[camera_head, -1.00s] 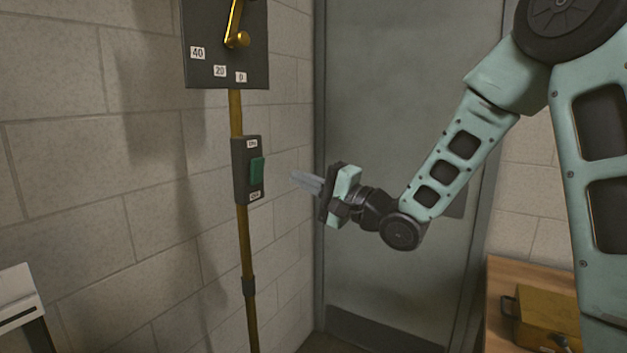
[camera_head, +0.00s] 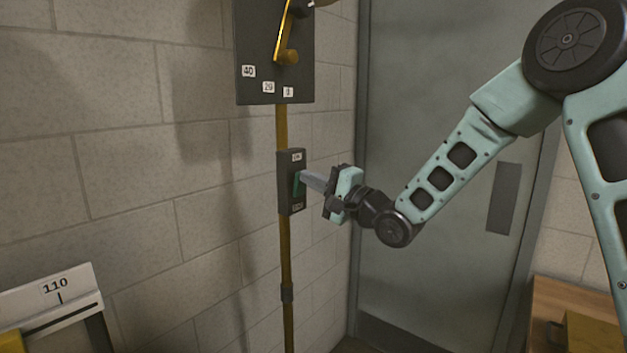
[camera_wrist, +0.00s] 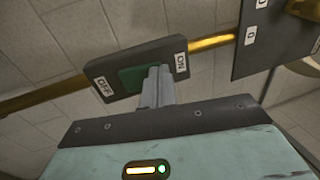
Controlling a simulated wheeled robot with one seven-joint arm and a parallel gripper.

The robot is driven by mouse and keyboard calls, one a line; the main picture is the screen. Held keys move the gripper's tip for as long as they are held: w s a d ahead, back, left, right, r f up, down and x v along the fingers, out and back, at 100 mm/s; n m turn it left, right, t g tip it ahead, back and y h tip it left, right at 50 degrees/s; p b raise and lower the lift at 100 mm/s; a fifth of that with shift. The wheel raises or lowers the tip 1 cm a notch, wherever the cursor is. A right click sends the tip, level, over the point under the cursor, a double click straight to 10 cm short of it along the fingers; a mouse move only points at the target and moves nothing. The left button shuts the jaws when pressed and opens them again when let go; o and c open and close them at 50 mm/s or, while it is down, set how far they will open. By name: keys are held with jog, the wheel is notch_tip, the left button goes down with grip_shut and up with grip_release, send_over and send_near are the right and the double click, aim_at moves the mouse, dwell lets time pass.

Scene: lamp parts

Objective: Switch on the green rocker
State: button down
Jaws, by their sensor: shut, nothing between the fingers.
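The green rocker (camera_head: 297,185) sits in a dark switch box (camera_head: 286,200) mounted on a brass pipe on the wall. The box carries an upper ON label and a lower label that reads OFF in the wrist view. My gripper (camera_head: 304,179) is shut and empty, with its fingertips at the rocker's upper part. In the wrist view the fingertips (camera_wrist: 154,73) overlap the end of the green rocker (camera_wrist: 131,78) nearest the ON label (camera_wrist: 181,62). They appear to touch it. The fingers hide part of the rocker.
Above the switch, a dark panel (camera_head: 262,75) holds a brass lever (camera_head: 289,54) and number labels. A grey door (camera_head: 430,130) is behind my arm. A wooden table (camera_head: 545,300) stands at lower right.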

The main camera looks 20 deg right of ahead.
jog(key=r+g+p, duration=0.1)
jog(key=p, duration=0.2)
jog(key=shift+w+a+r+h+p, duration=0.1)
jog(key=shift+r+h+p, duration=0.15)
jog(key=shift+h+p, duration=0.05)
jog(key=p, duration=0.2)
jog(key=g+h+p, duration=0.1)
jog(key=p, duration=0.1)
jog(key=shift+w+a+r, duration=0.15)
jog(key=shift+w, duration=0.1)
